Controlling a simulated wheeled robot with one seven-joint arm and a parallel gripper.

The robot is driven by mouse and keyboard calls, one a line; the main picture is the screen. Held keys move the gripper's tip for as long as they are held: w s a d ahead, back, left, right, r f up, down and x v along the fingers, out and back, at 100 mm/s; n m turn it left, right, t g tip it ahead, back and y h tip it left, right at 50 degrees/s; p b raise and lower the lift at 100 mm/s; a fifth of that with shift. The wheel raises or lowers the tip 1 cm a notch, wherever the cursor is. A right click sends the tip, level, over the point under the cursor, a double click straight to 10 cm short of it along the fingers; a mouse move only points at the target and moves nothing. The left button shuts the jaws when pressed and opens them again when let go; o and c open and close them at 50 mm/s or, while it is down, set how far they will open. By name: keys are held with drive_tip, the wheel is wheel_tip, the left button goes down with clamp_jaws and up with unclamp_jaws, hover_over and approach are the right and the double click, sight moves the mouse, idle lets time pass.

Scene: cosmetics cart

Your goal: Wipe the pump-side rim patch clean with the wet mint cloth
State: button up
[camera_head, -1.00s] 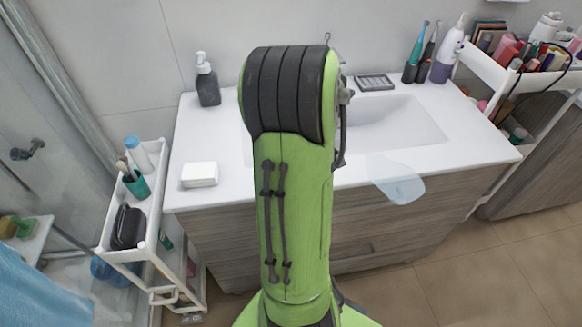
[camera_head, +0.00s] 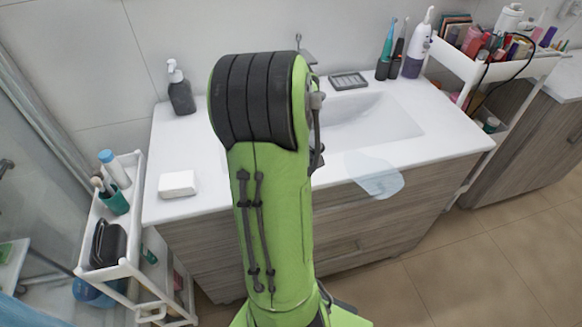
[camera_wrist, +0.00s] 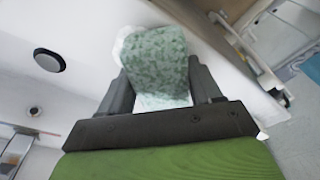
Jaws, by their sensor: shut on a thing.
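The mint cloth (camera_wrist: 160,58), mottled green with a pale edge, shows in the wrist view between the dark fingers of my gripper (camera_wrist: 160,88). The gripper is shut on it, and the cloth lies over or just above the white sink top; contact is unclear. In the head view my arm hides the gripper and cloth. The dark pump bottle (camera_head: 180,88) stands upright at the back left of the white sink top (camera_head: 165,150). The rim patch on that side cannot be made out. A translucent bluish patch (camera_head: 374,174) overlaps the front edge at right.
The basin (camera_head: 365,120) is right of my arm; its drain (camera_wrist: 48,60) shows in the wrist view. A white block (camera_head: 178,184) lies at front left. A white cart (camera_head: 130,240) stands left; toothbrushes and a filled shelf (camera_head: 480,70) are at right.

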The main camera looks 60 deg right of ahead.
drive_tip(key=shift+w+a+f, duration=0.1)
drive_tip(key=shift+w+a, duration=2)
drive_tip(key=shift+w, duration=0.1)
drive_tip(key=shift+s+d, duration=1.9)
drive_tip(key=shift+d, duration=0.05)
drive_tip(key=shift+s+d, duration=1.5)
drive_tip(key=shift+s, duration=0.2)
wheel_tip(320, 180, up, 7)
drive_tip(key=p, duration=0.5)
drive_tip(key=shift+p, duration=0.3)
